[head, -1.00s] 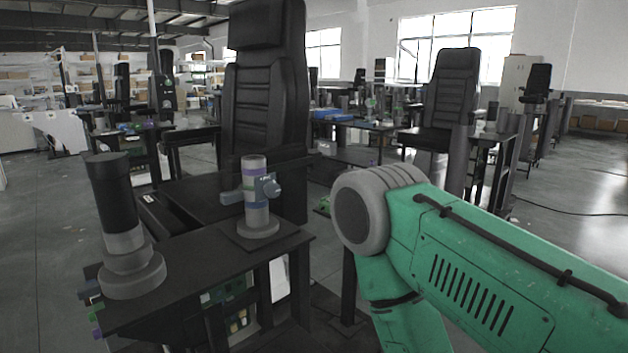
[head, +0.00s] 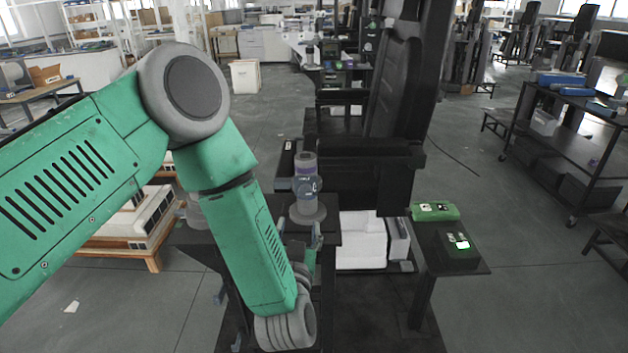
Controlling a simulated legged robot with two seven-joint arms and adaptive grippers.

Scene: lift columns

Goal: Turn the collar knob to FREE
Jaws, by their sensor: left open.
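The lift column (head: 306,204) stands upright on the dark table in the middle of the head view. It is grey with a purple band near its top. The collar knob (head: 316,184) is a small blue-grey part on the column's right side; its setting is too small to read. My left arm comes in from the left and bends down in front of the table. My left gripper (head: 300,230) is open, partly hidden behind my wrist, low in front of the column's base. Its fingers look apart from the knob. My right gripper is out of view.
A black seat (head: 395,120) stands right behind the column. A low side table (head: 428,250) with green and dark boxes is at right. White boxes (head: 361,240) sit below the seat. A wooden pallet (head: 130,243) is at left. Open floor lies right of the side table.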

